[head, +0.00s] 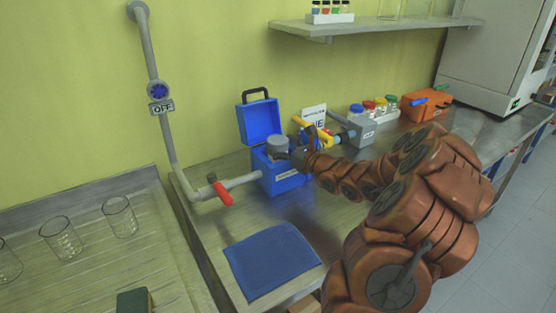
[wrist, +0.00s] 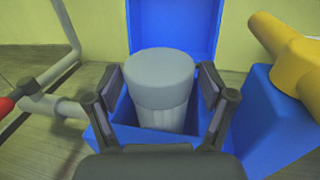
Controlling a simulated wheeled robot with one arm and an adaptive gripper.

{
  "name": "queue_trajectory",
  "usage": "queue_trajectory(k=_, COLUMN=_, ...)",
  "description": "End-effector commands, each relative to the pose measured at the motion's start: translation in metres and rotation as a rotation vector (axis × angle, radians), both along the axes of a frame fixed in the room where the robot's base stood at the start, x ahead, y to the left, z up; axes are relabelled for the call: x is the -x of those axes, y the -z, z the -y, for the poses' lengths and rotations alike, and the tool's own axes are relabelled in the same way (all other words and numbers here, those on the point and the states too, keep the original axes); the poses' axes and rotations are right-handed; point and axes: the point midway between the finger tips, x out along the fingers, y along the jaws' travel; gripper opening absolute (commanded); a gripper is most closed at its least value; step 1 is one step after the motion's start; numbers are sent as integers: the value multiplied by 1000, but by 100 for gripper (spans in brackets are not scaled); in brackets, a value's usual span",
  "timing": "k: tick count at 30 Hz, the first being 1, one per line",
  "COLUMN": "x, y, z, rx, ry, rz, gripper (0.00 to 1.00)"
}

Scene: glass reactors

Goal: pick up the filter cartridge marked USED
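A grey cylindrical cartridge (wrist: 160,85) with a smooth cap and a paler ribbed body stands upright in the open blue housing (wrist: 125,131). In the head view the grey cap (head: 278,146) shows above the blue housing (head: 284,183), whose lid is raised at the back. No USED mark is readable on the cartridge. My gripper (wrist: 160,92) is open, with one finger on each side of the cartridge; a narrow gap shows at the right finger. In the head view my gripper (head: 297,158) reaches the housing from the right and its fingertips are partly hidden.
A pipe with a red-handled valve (head: 221,191) joins the housing at left; an OFF sign (head: 161,108) hangs above. A yellow part (head: 313,130) and grey box (head: 356,131) stand close right. A blue mat (head: 271,261) lies in front. Glass beakers (head: 119,217) stand at left.

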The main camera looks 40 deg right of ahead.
Motion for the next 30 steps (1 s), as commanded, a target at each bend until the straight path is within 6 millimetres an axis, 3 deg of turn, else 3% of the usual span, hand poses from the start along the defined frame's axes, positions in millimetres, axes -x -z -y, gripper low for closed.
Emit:
queue_trajectory(k=2, x=0, y=0, z=0, rx=0, ry=0, rz=0, gripper=72)
queue_trajectory(k=20, x=0, y=0, z=0, rx=0, ry=0, rz=-1, gripper=10)
queue_trajectory(k=30, x=0, y=-3, z=0, rx=1, ry=-1, rz=0, gripper=8)
